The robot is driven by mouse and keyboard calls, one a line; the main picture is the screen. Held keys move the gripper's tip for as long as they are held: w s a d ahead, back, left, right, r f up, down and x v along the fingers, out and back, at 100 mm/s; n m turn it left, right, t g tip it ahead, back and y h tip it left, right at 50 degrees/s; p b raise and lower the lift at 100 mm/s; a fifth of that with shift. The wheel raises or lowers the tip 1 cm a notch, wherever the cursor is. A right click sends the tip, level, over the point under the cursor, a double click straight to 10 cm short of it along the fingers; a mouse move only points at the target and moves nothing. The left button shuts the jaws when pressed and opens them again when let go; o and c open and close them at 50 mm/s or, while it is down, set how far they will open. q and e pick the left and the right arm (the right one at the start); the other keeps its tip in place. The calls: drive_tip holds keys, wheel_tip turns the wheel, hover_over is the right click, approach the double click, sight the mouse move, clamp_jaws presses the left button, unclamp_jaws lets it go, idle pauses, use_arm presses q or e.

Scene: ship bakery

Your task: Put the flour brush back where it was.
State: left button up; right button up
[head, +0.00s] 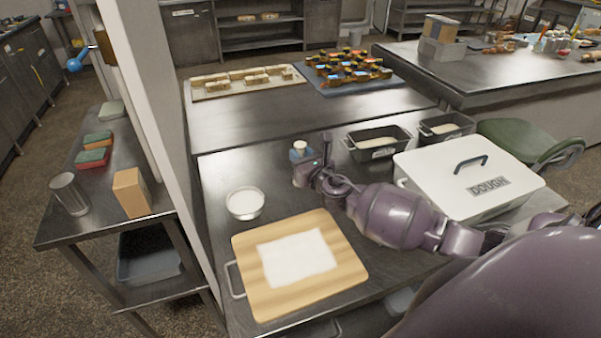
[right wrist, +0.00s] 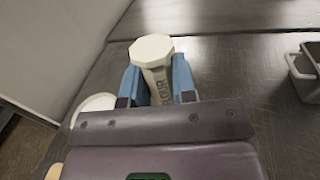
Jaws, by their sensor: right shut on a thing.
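My right gripper (head: 302,158) is over the steel worktop (head: 220,165), beyond the wooden board, its blue fingers shut on the flour brush (head: 300,146). In the right wrist view the brush (right wrist: 152,47) is a pale piece with an eight-sided end, between the blue fingers (right wrist: 157,84). Dark lettering ending in "OUR" runs along it. Its lower part and any bristles are hidden, and I cannot tell whether it touches the worktop. My left gripper is not in view.
A white bowl (head: 245,203) stands left of the gripper. The wooden board (head: 252,285) with a white sheet (head: 297,257) lies in front. The white dough box (head: 425,168) and dark tubs (head: 380,151) stand to the right. A pale wall (head: 165,120) borders the left side.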

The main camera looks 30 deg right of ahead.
drive_tip(key=shift+f, duration=0.7)
wheel_tip(320, 180, down, 3)
drive_tip(key=shift+f+b, duration=0.1)
drive_tip(key=shift+b, duration=0.75)
drive_tip(key=shift+f, duration=0.1)
drive_tip(key=shift+f, duration=0.15)
drive_tip(key=o, duration=0.9)
